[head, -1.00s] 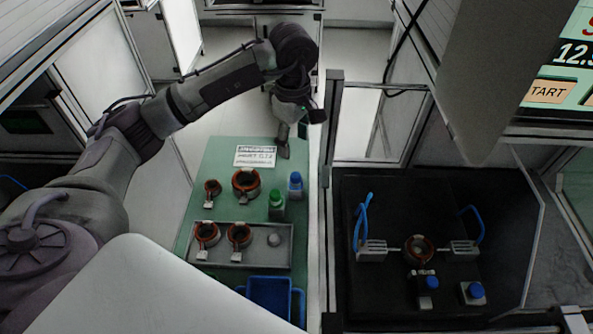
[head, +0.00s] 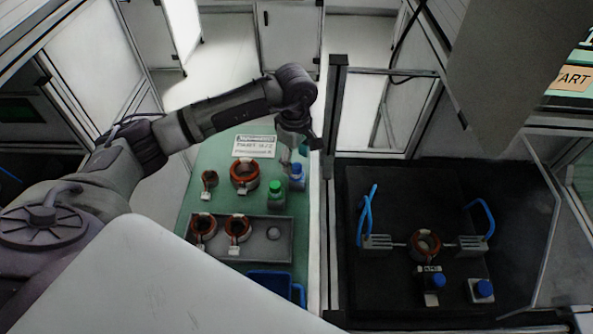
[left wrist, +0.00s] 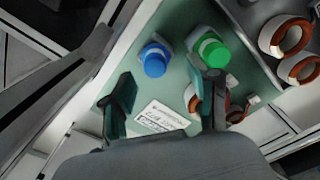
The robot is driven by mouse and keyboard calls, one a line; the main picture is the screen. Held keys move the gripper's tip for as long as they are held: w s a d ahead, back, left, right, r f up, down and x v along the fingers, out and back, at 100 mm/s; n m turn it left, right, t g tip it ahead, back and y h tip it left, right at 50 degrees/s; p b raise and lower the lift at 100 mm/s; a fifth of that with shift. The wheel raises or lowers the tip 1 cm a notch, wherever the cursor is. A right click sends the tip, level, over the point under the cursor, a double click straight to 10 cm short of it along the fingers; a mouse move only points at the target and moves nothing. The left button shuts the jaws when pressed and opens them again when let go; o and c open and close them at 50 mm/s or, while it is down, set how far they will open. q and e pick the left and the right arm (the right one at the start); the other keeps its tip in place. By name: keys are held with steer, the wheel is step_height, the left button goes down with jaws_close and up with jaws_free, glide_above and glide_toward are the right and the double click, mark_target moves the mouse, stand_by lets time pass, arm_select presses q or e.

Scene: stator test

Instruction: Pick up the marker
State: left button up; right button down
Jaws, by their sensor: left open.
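No pen-shaped marker can be made out. Two capped containers stand upright at the right side of the green table: a blue-capped one (head: 297,173) and a green-capped one (head: 276,193). They also show in the left wrist view, the blue cap (left wrist: 154,61) left of the green cap (left wrist: 213,50). My left gripper (head: 295,155) is open and empty, just behind and above the blue-capped container. In the left wrist view its fingers (left wrist: 167,100) are spread, with the blue cap ahead between them. My right gripper is not in view.
The green table (head: 190,190) holds a white label card (head: 254,147), a large copper stator ring (head: 244,173), a small ring (head: 209,179) and a grey tray (head: 270,252) with two more rings. A frame post (head: 333,120) stands close right. A black test bench (head: 400,190) lies beyond.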

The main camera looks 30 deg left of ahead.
mark_target(296, 166)
arm_select(q)
steer(key=shift+w+f+p, duration=0.1)
steer(key=shift+f+p, duration=0.2)
steer(key=f, duration=0.1)
steer(key=f+p, duration=0.2)
steer(key=shift+w+a+f, duration=0.1)
steer(key=shift+w+f, duration=0.15)
steer(key=shift+f, duration=0.6)
jaws_close()
